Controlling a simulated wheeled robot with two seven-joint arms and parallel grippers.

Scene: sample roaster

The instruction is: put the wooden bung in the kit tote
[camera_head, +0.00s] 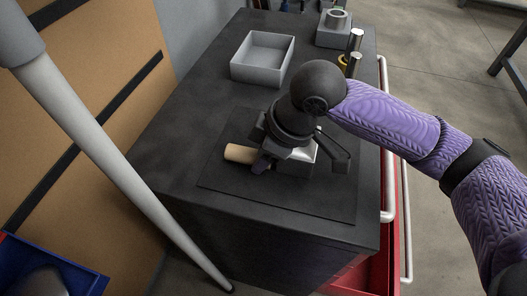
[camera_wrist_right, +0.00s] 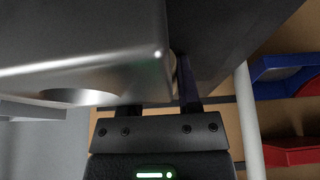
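The wooden bung (camera_head: 238,153), a short tan cylinder, lies on its side on a dark mat (camera_head: 300,203) in the head view. Its right end is hidden by my right gripper (camera_head: 262,163), which is down at the mat with a dark finger against or just in front of it. In the right wrist view one finger (camera_wrist_right: 187,85) shows; the other is hidden behind a shiny metal block (camera_wrist_right: 90,50), so its opening cannot be judged. The kit tote seems to be the open grey box (camera_head: 262,72) farther back. My left gripper is out of view.
The metal block (camera_head: 302,157) stands right beside my right gripper. A grey machine part (camera_head: 335,38) and small metal cylinders (camera_head: 354,62) stand at the back right. A pale slanted pole (camera_head: 110,155) passes left of the bench. Bench top between mat and tote is clear.

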